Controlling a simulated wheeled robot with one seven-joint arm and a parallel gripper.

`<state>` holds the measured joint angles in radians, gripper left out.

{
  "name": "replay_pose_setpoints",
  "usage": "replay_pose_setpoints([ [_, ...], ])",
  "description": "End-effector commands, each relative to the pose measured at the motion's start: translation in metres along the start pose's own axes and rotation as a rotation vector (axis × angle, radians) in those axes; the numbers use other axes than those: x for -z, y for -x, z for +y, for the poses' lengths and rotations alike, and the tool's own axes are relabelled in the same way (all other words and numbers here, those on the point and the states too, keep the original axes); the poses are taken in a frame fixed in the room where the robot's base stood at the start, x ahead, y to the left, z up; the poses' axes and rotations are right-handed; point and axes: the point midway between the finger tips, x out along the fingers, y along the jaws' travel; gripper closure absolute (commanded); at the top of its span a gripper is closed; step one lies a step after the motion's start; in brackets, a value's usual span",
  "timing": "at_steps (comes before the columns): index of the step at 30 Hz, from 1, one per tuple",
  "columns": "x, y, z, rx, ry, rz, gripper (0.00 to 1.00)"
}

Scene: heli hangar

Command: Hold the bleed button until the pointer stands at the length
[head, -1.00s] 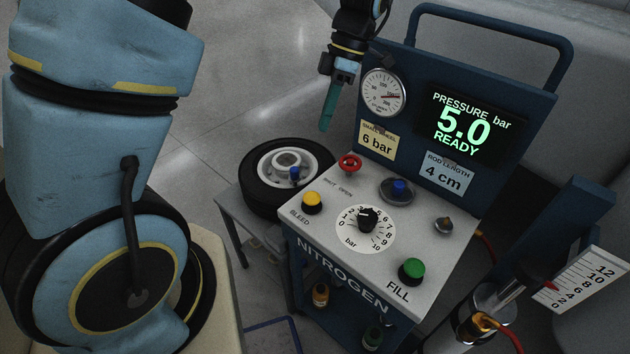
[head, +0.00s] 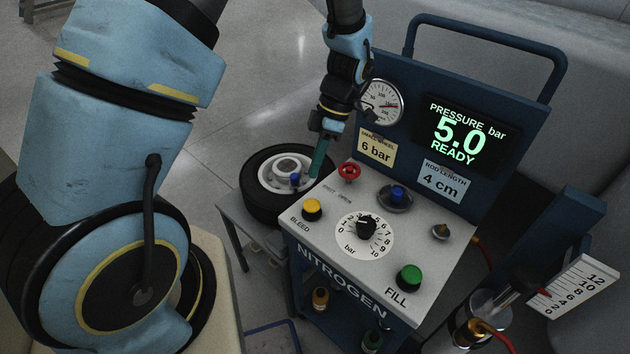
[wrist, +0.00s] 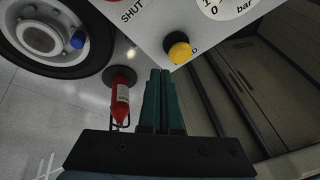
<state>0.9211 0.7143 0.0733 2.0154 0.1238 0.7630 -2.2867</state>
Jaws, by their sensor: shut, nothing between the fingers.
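The yellow bleed button (head: 312,207) sits at the left front of the nitrogen cart's top panel, above the word BLEED. It also shows in the wrist view (wrist: 180,51), just beyond my fingertips and apart from them. The red pointer (head: 545,293) stands on the white length scale (head: 575,290), between about 4 and 6; the exact mark is too small to tell. A rod length card (head: 444,179) reads 4 cm.
The panel holds a red valve knob (head: 349,171), a blue button (head: 397,194), a bar dial (head: 366,228) and a green FILL button (head: 409,277). The display (head: 465,132) reads 5.0 READY. A wheel (head: 262,202) lies left of the panel. A red extinguisher (wrist: 121,100) stands on the floor.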

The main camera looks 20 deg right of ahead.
Motion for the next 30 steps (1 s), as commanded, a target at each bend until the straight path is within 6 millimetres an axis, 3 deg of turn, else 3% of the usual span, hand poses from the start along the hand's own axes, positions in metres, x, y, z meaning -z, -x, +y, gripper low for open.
replay_pose_setpoints([
  [9, -0.007, -0.038, -0.014, 0.002, -0.001, 0.002, 1.0],
  [23, -0.01, -0.045, -0.016, 0.0, 0.0, 0.0, 1.0],
  [30, -0.017, -0.066, -0.016, 0.0, -0.001, 0.001, 1.0],
])
